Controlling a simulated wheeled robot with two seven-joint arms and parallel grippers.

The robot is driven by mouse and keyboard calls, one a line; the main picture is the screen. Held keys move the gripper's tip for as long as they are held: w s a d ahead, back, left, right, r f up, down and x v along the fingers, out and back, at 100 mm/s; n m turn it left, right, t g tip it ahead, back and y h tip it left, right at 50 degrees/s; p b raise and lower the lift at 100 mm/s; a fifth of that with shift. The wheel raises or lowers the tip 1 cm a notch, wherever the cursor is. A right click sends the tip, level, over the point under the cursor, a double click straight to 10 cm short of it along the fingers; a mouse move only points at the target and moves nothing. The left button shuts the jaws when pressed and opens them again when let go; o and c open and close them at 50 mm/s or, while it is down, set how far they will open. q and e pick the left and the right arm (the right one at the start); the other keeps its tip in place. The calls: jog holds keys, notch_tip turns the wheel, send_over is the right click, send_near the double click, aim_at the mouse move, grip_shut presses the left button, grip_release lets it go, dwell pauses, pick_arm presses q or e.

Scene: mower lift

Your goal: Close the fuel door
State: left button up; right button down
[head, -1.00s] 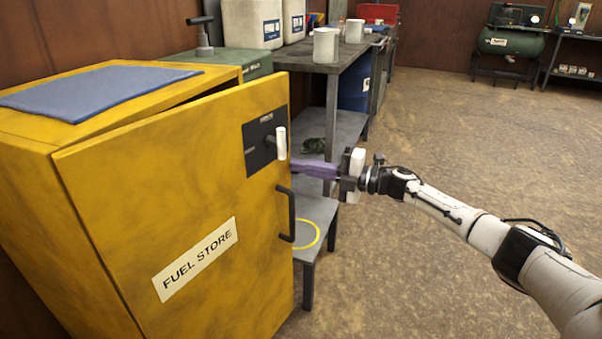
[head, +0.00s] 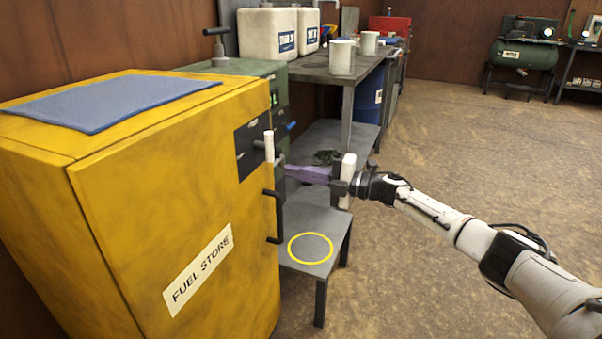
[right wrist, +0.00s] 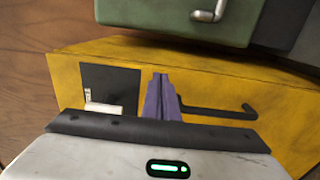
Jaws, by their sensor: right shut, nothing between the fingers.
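The yellow fuel store door (head: 150,200) stands flush or nearly flush with its cabinet (head: 40,145); no clear gap shows along the top. A dark latch plate with a white lever (head: 269,147) is near the door's right edge, with a black pull handle (head: 275,215) below it. My right gripper (head: 291,171) is shut and empty, its purple fingers beside the door's right edge. In the right wrist view the fingers (right wrist: 160,85) lie over the door (right wrist: 215,85), between the lever (right wrist: 104,108) and the pull handle (right wrist: 218,113). Contact cannot be told. My left gripper is out of view.
A blue mat (head: 105,105) lies on the cabinet top. A low grey shelf with a yellow ring (head: 310,248) stands right of the cabinet, below my right gripper. A workbench (head: 335,80) with white containers is behind. The floor (head: 450,180) at right is open.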

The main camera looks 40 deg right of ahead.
pick_arm(q)
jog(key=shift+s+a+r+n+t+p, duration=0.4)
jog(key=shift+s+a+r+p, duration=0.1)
jog(key=shift+p, duration=0.45)
pick_arm(e)
jog(key=v, duration=1)
jog(key=shift+s, duration=0.15)
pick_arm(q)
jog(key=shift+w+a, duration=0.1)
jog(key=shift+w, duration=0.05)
pick_arm(e)
jog(key=shift+d, duration=0.1)
